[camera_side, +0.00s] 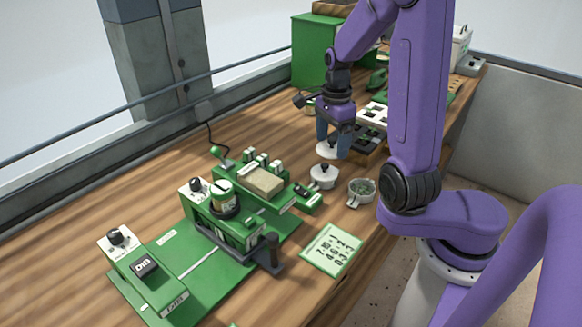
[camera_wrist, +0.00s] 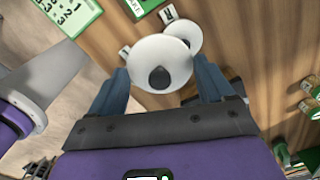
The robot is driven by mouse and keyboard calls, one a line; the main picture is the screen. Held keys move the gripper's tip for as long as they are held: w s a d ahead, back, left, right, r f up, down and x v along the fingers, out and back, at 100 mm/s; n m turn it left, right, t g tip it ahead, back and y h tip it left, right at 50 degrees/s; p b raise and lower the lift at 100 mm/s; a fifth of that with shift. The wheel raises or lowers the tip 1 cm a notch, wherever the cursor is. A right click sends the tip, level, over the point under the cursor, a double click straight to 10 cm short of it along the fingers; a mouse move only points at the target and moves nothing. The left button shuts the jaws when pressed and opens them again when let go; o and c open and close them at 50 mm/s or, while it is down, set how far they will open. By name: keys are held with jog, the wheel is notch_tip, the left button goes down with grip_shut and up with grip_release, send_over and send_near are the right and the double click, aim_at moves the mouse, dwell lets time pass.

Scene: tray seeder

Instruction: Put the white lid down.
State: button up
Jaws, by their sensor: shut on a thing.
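My gripper (camera_side: 334,140) has blue fingers and is shut on the white lid (camera_side: 328,151), holding it above the table. In the wrist view the lid (camera_wrist: 158,50) is a white disc with a dark knob, between the two fingers of my gripper (camera_wrist: 162,80). A white round pot (camera_side: 323,178) stands on the table below and a little left of the lid in the side view. In the wrist view the lid partly hides another white round thing (camera_wrist: 184,31).
A green seeder machine (camera_side: 185,270) fills the front left, with a tan block (camera_side: 262,182) on its far part. A numbered card (camera_side: 332,249) lies at the table's front edge. Dark and white trays (camera_side: 372,118) stand behind my gripper. Bare wood lies left of the lid.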

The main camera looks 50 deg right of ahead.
jog(key=shift+w+a+f, duration=0.15)
jog(key=shift+w, duration=0.45)
jog(key=w+d+f, duration=0.2)
jog(key=w+f, duration=0.2)
jog(key=w, duration=0.5)
send_over(291, 167)
jog(key=f, duration=0.5)
jog(key=shift+s+f, duration=0.15)
jog(key=shift+s, duration=0.05)
jog(key=shift+w+f, duration=0.2)
jog(key=shift+f, duration=1.6)
jog(key=shift+f, duration=0.15)
